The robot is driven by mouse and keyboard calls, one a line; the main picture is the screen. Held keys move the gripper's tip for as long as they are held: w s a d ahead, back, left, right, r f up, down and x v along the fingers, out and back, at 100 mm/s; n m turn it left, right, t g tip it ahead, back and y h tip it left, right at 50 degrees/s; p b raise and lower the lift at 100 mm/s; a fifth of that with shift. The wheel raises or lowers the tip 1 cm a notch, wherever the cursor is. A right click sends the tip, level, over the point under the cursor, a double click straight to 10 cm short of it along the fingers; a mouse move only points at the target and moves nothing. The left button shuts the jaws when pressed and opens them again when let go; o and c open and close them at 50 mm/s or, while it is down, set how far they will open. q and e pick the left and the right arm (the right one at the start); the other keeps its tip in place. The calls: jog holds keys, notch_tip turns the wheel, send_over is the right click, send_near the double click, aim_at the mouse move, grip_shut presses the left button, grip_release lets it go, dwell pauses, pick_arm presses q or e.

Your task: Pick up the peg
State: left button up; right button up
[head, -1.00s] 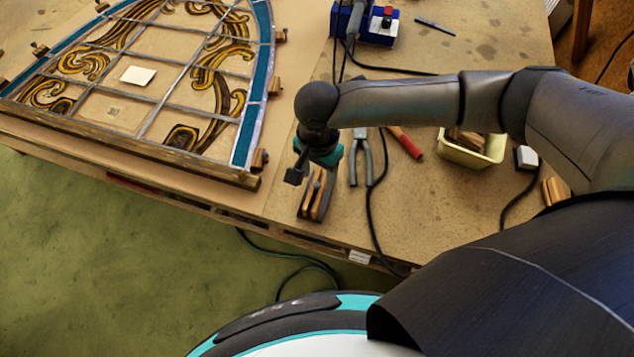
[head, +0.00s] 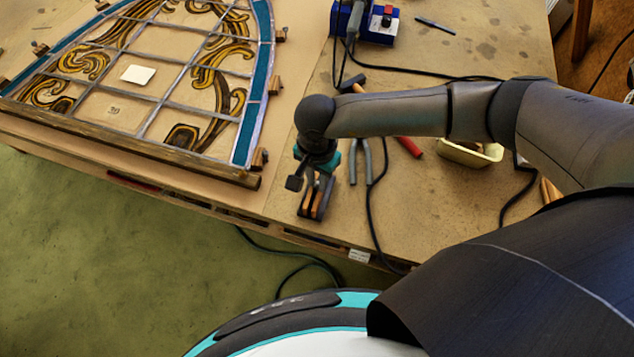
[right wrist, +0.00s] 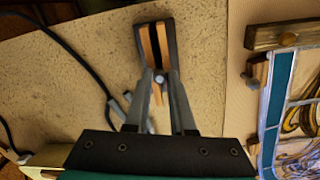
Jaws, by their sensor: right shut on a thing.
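The peg (head: 307,203) lies on the bench near its front edge, with wooden strips and dark outer sides. In the right wrist view the peg (right wrist: 147,42) points away from the gripper, with a grey round pin near its middle. My right gripper (head: 313,182) is above its rear part in the head view. In the right wrist view the fingers of the right gripper (right wrist: 160,80) are closed on either side of it near the pin. The fingers hide part of its sides. I cannot tell any gap under it. My left gripper is not in view.
The leaded panel (head: 190,103) lies to the left behind a wooden batten (head: 150,150). Pliers (head: 362,160), a red-handled tool (head: 408,146), a cream bin (head: 468,154) and dark cables lie to the right. The bench between peg and panel is clear.

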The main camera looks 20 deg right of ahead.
aim_at(317, 182)
grip_shut()
jog(key=shift+r, duration=0.15)
jog(key=shift+r+p, duration=0.55)
notch_tip(317, 182, up, 5)
jog(key=p, duration=0.3)
jog(key=shift+r+p, duration=0.2)
jog(key=shift+p, duration=0.15)
notch_tip(317, 182, up, 13)
jog(key=shift+r, duration=0.15)
